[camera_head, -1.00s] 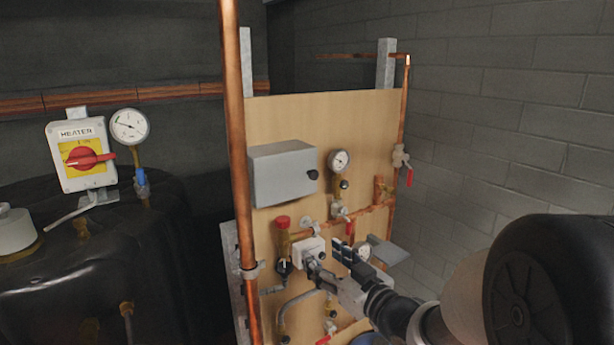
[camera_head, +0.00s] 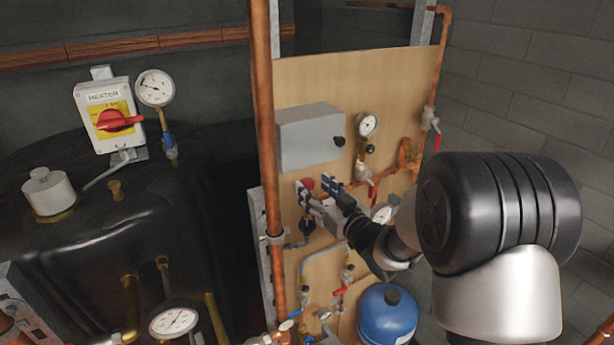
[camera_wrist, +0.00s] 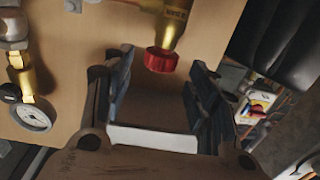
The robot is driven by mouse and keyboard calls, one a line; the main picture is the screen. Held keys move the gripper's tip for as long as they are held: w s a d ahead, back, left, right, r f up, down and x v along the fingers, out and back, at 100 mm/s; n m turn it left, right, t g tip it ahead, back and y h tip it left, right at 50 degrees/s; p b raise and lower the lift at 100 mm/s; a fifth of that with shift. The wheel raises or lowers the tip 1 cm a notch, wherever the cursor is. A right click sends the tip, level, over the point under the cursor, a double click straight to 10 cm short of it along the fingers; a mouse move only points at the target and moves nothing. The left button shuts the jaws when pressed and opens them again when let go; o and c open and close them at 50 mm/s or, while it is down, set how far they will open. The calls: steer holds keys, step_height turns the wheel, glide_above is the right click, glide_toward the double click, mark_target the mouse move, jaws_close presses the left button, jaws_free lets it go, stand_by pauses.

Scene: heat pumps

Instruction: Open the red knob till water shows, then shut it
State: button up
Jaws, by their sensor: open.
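The red knob (camera_wrist: 161,61) sits on the end of a brass valve body (camera_wrist: 166,32) in the wrist view. In the head view, the red knob (camera_head: 308,183) shows just behind my fingertips, on the wooden board (camera_head: 300,85). My gripper (camera_head: 318,187) is open in front of it. In the wrist view, the knob lies between the lines of the two fingers of my gripper (camera_wrist: 160,82), near their tips, with gaps on both sides. Whether it is fully between the pads I cannot tell. No water shows.
A grey box (camera_head: 310,138) and a gauge (camera_head: 367,124) sit above on the board. A tall copper pipe (camera_head: 266,130) runs left of my gripper. A valve with a red lever (camera_head: 430,120) is at the right. A blue tank (camera_head: 387,314) stands below.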

mark_target(311, 185)
steer(key=shift+p+x, duration=0.5)
steer(key=shift+x, duration=1.8)
steer(key=shift+c, duration=0.2)
steer(key=c, duration=1.1)
